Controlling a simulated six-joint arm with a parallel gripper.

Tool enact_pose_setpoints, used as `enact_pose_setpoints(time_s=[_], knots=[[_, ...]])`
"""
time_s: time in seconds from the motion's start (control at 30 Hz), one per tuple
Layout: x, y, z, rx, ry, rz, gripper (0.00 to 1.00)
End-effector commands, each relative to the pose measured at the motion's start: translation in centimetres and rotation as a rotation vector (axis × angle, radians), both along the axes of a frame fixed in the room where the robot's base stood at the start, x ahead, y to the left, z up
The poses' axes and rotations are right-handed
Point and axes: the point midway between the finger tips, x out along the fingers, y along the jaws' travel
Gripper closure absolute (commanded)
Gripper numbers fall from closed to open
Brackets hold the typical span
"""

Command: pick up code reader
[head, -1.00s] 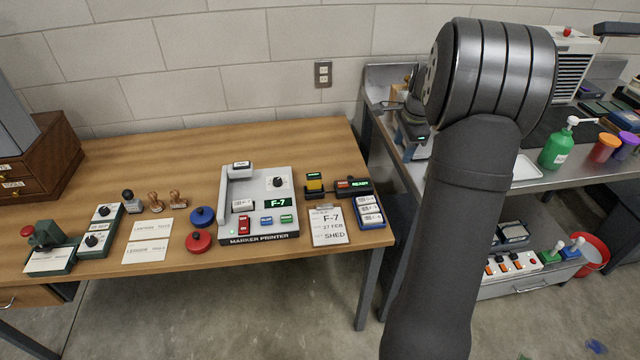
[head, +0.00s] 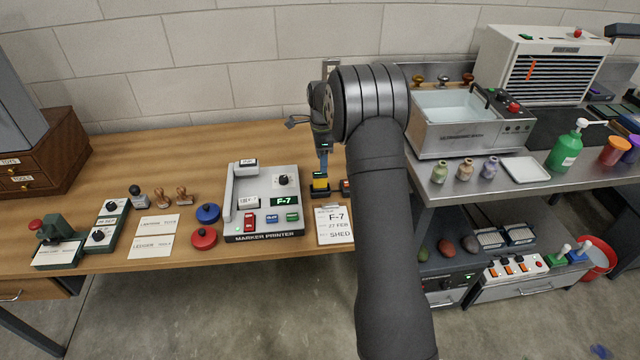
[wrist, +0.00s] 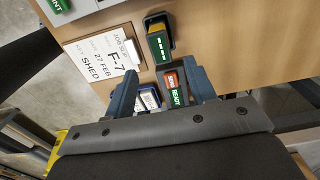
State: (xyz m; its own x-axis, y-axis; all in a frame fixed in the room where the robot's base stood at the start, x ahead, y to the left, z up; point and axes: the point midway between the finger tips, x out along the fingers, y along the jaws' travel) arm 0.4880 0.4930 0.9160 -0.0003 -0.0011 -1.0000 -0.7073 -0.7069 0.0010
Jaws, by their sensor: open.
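A yellow device with a dark green display, likely the code reader (head: 320,183), sits in a black holder on the wooden table, right of the marker printer. It also shows in the wrist view (wrist: 158,46), just beyond my fingertips. My gripper (wrist: 160,68) is open and empty, its blue fingers pointing down at the table. In the head view one blue finger (head: 323,160) shows just behind the yellow device, and my arm hides much of the rest. A black box with an orange part and a READY display (wrist: 174,92) lies between my fingers in the wrist view.
The marker printer (head: 266,237) stands to the left. A job card (head: 335,228) lies in front of the yellow device. White-labelled blue blocks (wrist: 148,98) lie beside the READY box. The steel bench with the ultrasonic bath (head: 460,135) stands to the right.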

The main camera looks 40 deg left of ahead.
Motion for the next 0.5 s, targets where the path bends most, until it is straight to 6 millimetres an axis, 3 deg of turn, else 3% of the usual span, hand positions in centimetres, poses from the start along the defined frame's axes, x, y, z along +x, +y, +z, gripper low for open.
enact_pose_setpoints(time_s=[0.03,0.2,0.5], knots=[[0.0,0.0,-1.2,-0.002,0.002,0.0,0.49],[0.0,0.0,-3.6,-0.001,0.001,0.0,0.49],[-0.2,0.2,-5.5,-0.001,0.001,0.001,0.49]])
